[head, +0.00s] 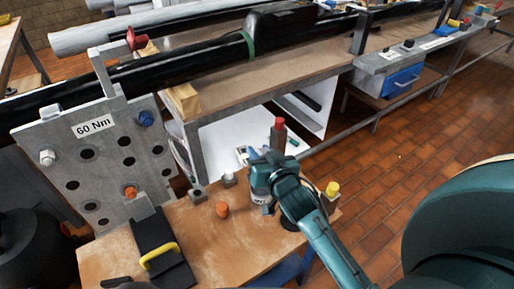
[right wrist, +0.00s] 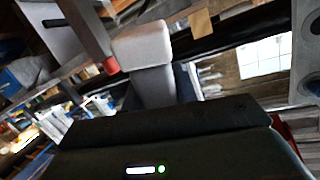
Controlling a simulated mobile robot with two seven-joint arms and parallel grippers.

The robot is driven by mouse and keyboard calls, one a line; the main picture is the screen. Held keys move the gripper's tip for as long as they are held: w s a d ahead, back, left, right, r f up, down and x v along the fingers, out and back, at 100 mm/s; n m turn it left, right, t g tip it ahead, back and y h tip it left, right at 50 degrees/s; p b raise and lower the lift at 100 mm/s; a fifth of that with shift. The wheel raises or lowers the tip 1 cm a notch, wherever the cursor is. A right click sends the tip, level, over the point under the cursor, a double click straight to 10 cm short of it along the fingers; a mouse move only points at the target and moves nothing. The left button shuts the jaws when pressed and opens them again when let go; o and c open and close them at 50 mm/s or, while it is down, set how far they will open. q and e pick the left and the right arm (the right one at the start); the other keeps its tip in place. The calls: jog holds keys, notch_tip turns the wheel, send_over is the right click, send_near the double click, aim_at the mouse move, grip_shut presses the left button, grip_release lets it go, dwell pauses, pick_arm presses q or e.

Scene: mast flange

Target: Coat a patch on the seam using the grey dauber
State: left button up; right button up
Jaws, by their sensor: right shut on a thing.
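My right gripper (head: 257,158) is over the back edge of the low wooden table, in front of the white-lined space under the bench. In the right wrist view it is shut on a light grey, block-headed piece (right wrist: 143,50), which looks like the grey dauber; its grip point is partly hidden by the dark gripper body. In the head view the held piece is mostly hidden. A black pipe (head: 190,65) with a green band (head: 247,45) runs along the bench. I cannot make out which joint is the seam. My left gripper is not in view.
A bolted flange plate (head: 105,160) marked "60 Nm" stands at left. On the table (head: 205,250) are a labelled pot (head: 262,198) beside my arm, an orange knob (head: 222,209) and a black tool with a yellow handle (head: 160,256). A red-topped post (head: 278,135) stands close behind my gripper.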

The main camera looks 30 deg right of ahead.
jog(key=shift+m+g+h, duration=0.3)
jog(key=shift+m+h, duration=0.2)
jog(key=w+d+f+p, duration=0.1)
jog(key=p, duration=0.1)
jog(key=w+d+f+p, duration=0.1)
jog(key=w+p, duration=0.1)
jog(key=f+b, duration=0.1)
jog(key=f, duration=0.1)
jog(key=f+b, duration=0.3)
jog(key=f, duration=0.1)
jog(key=shift+w+d+f+b, duration=0.15)
jog(key=shift+w+d+b, duration=0.1)
jog(key=shift+w+b, duration=0.05)
jog(key=shift+f+b, duration=0.4)
jog(key=shift+b, duration=0.05)
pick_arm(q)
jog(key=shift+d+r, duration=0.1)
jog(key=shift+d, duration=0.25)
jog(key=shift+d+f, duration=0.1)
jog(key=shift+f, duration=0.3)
pick_arm(e)
jog(key=shift+f, duration=0.2)
pick_arm(q)
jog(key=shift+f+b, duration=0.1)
jog(key=shift+b, duration=0.25)
pick_arm(e)
jog(key=shift+f, duration=0.4)
